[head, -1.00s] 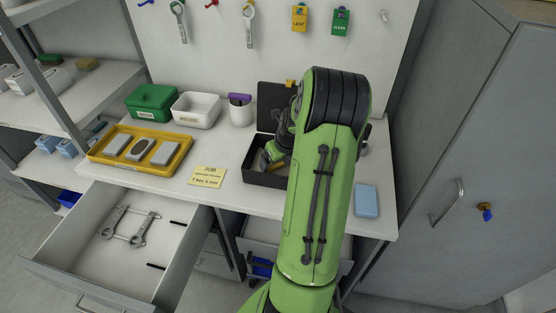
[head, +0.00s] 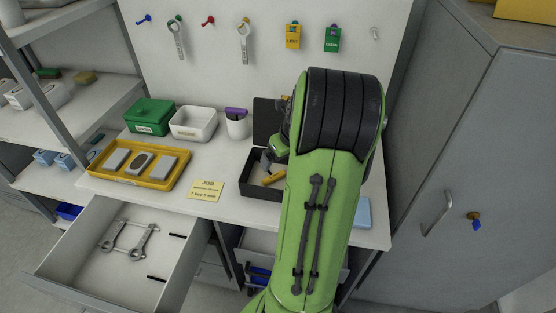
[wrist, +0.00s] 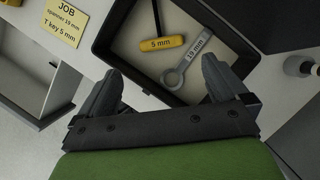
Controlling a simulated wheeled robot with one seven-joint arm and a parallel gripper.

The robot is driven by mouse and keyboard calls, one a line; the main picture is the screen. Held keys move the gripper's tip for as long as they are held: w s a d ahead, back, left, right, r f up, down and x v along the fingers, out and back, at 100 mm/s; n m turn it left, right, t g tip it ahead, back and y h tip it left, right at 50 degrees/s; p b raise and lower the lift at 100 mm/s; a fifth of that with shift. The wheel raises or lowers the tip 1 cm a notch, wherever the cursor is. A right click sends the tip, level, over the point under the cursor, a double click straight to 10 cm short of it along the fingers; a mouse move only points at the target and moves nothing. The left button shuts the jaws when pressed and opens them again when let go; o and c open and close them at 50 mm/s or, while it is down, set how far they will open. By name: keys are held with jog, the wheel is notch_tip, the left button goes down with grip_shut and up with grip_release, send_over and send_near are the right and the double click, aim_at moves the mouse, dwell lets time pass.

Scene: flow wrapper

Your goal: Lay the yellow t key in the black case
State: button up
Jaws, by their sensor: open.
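The yellow T key (wrist: 162,43), marked 5 mm, lies inside the black case (wrist: 109,28); its dark shaft points toward the top of the wrist view. Its handle (head: 273,177) also shows in the head view, in the open case (head: 262,191). A grey spanner (wrist: 188,60), marked 19 mm, lies beside it in the case. My gripper (wrist: 157,84) is open and empty, its fingers apart near the case's near side, clear of the T key. In the head view my arm hides most of the gripper and the case's right part.
A job card (head: 206,190) lies left of the case. An open drawer (head: 100,265) holds spanners. A blue block (head: 363,214) lies right.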

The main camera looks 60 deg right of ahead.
jog(key=w+a+r+n, duration=0.1)
jog(key=a+r+n, duration=0.4)
jog(key=a+n, duration=0.5)
jog(key=w+a+r+n, duration=0.1)
jog(key=a+r+n, duration=0.3)
jog(key=a+n, duration=0.55)
jog(key=s+a+r+n, duration=0.1)
jog(key=s+a+n, duration=0.4)
jog(key=n, duration=0.5)
jog(key=s+a+r+n+t+y, duration=0.1)
jog(key=s+a+n, duration=0.4)
jog(key=a+n, duration=0.3)
jog(key=n, duration=0.3)
jog(key=shift+s+a+y, duration=0.2)
jog(key=shift+a+y, duration=0.1)
jog(key=shift+a, duration=0.05)
